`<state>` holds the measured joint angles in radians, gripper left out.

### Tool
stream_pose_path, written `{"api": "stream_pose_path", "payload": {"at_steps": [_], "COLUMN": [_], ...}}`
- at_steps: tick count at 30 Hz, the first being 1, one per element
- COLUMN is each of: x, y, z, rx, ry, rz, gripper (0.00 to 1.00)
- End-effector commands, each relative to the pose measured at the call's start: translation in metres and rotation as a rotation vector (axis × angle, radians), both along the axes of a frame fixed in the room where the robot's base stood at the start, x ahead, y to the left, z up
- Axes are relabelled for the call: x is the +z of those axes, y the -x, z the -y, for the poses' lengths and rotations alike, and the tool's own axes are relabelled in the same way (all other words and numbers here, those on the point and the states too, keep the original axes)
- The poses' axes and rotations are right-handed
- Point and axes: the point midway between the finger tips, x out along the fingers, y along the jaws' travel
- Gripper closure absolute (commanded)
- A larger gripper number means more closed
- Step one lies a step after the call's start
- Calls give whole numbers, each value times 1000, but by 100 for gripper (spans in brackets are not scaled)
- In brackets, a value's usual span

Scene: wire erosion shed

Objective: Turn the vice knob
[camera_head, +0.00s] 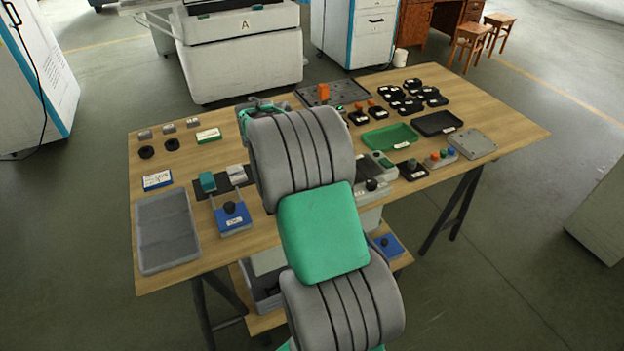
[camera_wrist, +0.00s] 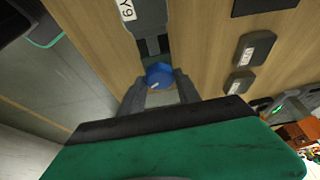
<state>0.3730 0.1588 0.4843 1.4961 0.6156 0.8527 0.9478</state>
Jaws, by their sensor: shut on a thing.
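In the wrist view my gripper (camera_wrist: 160,82) has one finger on each side of a small blue knob (camera_wrist: 159,73) and is shut on it. The knob sits at the near end of a dark grey vice body (camera_wrist: 149,18) with a white label, low over the wooden table. How far the knob is turned cannot be told. In the head view my arm covers the middle of the table and hides the vice and knob. Only a bit of my green and grey hand shows beyond the arm, at the table's far side.
The wooden table (camera_head: 290,222) holds a grey tray (camera_head: 167,235) at the left and a blue-based fixture (camera_head: 233,217) beside it. A green tray (camera_head: 390,137), a black tray (camera_head: 437,123) and several small black parts lie at the right. Two dark blocks (camera_wrist: 240,82) show in the wrist view.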

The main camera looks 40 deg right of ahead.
Motion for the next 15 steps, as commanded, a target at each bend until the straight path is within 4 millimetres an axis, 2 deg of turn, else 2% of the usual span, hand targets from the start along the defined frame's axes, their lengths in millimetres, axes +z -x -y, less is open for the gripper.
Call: {"api": "stream_pose_path", "payload": {"at_steps": [4, 5, 12, 15], "x": [0, 0, 0, 0], "y": [0, 0, 0, 0], "z": [0, 0, 0, 0], "rx": [1, 1, 1, 1], "ry": [-1, -1, -1, 0], "rz": [-1, -1, 0, 0], "gripper": [100, 58, 39, 39]}}
